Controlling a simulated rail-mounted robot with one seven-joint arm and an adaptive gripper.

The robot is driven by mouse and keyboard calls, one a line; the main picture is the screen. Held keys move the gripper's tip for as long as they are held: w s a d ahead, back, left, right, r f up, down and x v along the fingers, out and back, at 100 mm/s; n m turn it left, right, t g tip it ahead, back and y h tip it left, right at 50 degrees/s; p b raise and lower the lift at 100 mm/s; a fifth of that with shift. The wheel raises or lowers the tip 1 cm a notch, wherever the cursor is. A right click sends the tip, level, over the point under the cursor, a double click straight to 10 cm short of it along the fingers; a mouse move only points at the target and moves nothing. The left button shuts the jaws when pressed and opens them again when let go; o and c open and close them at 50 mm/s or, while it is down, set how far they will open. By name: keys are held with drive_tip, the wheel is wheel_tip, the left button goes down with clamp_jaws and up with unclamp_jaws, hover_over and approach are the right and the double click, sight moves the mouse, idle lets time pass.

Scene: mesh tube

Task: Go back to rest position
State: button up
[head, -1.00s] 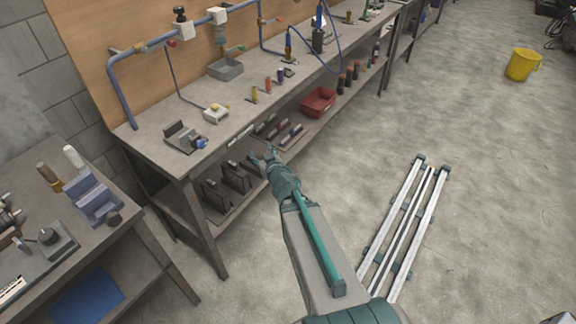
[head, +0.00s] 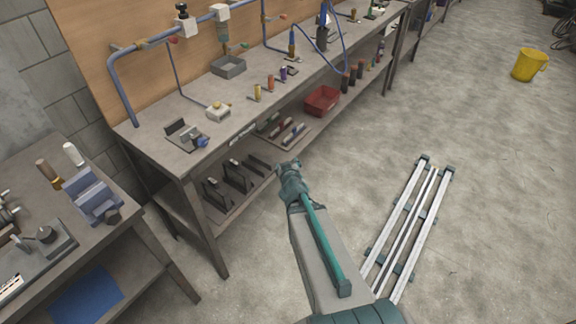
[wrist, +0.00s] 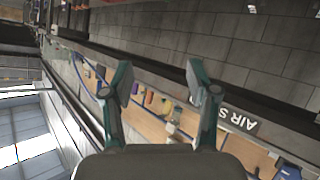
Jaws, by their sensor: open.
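My gripper (wrist: 160,82) shows in the wrist view with its two fingers apart and nothing between them. In the head view my gripper (head: 290,168) is at the end of my arm, in front of the long workbench (head: 178,165) and over the floor side of its front edge. Its fingers are small and hard to make out there. It appears apart from the bench, and no held object shows.
The bench carries a grey tray (head: 229,66), a white box (head: 218,112) and small coloured cylinders. A red bin (head: 322,101) sits on its lower shelf. Rails (head: 408,225) lie on the floor to the right. A yellow bucket (head: 527,65) stands far right. Open floor lies between.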

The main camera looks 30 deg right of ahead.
idle(0.3)
drive_tip(key=s+a+f+g, duration=0.3)
drive_tip(key=s+f+g, duration=0.6)
drive_tip(key=s+f, duration=0.75)
drive_tip(key=s+a+f+g+y, duration=0.1)
drive_tip(key=s+a+f+g, duration=0.2)
drive_tip(key=s, duration=0.6)
drive_tip(key=s+a+f+g+y, duration=0.2)
drive_tip(key=s+a+f, duration=0.3)
drive_tip(key=s+a, duration=0.3)
drive_tip(key=s+a+f+n+g+y, duration=0.1)
drive_tip(key=s+a+f+g, duration=0.2)
drive_tip(key=s, duration=0.7)
drive_tip(key=shift+s+a+f+g+y, duration=0.4)
drive_tip(key=shift+a+g, duration=0.4)
drive_tip(key=shift+a, duration=0.45)
